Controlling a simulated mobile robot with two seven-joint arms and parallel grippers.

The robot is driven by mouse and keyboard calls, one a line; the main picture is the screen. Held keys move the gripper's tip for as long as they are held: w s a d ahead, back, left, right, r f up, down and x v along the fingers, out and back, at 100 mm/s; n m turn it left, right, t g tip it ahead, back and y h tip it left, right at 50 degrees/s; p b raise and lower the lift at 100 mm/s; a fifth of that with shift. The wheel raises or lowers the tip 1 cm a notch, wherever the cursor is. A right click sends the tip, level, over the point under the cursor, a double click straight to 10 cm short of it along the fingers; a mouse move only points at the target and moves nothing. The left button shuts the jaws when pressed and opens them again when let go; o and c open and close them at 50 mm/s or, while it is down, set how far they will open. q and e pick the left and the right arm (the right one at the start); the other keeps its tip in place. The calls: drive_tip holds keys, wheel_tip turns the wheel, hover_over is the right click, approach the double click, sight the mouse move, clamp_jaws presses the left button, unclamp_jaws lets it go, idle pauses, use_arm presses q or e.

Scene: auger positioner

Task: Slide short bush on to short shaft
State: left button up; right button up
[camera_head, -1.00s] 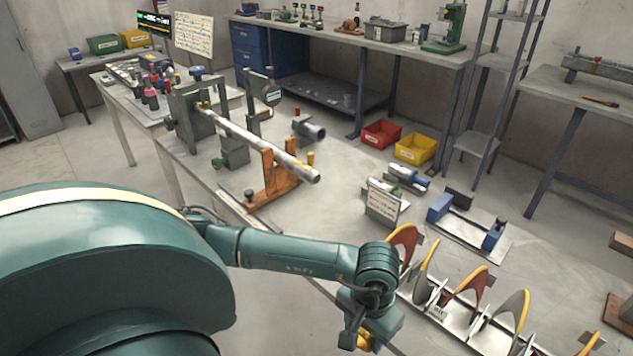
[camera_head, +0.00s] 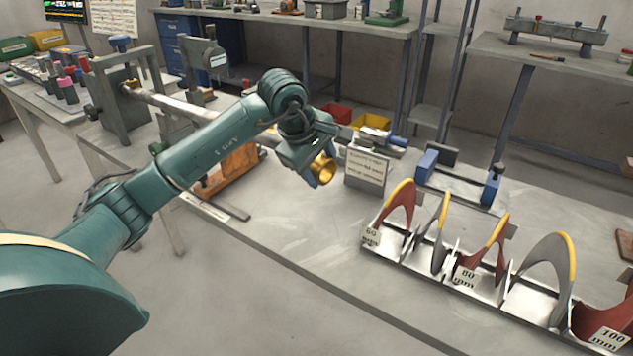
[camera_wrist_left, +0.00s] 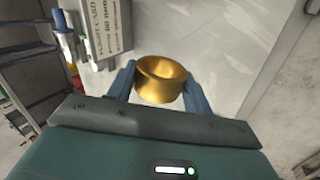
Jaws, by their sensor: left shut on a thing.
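The brass bush (camera_head: 325,171) is a short gold ring held in my left gripper (camera_head: 318,174), above the grey bench. In the left wrist view my left gripper (camera_wrist_left: 160,86) has its two blue fingers on either side of the bush (camera_wrist_left: 160,80), whose opening shows. A grey shaft (camera_head: 172,107) lies lengthwise in a grey upright fixture (camera_head: 118,100) at the left. My left arm hides much of the shaft, including its free end. I cannot tell whether it is the short shaft. The bush is apart from the visible part of the shaft. My right gripper is not in view.
An orange support (camera_head: 232,170) stands behind my left arm. A printed card stand (camera_head: 366,170) is just right of the bush. A rack of curved auger flights (camera_head: 440,240) fills the bench's right front. A blue-ended fixture (camera_head: 460,180) stands behind it. The bench front centre is clear.

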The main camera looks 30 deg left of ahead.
sight(280, 138)
use_arm(q)
drive_tip(key=shift+w+a+r+n+t+y+b, duration=0.45)
drive_tip(key=shift+w+a+r+n, duration=0.35)
drive_tip(key=shift+r+n, duration=0.2)
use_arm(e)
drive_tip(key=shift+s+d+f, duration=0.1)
use_arm(q)
drive_tip(key=shift+w+a, duration=0.2)
drive_tip(key=shift+a, duration=2.65)
drive_tip(key=shift+p, duration=0.35)
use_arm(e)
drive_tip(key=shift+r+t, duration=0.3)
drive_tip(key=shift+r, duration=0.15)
use_arm(q)
drive_tip(key=shift+a, duration=0.45)
drive_tip(key=shift+w+a, duration=0.15)
drive_tip(key=shift+a, duration=1.1)
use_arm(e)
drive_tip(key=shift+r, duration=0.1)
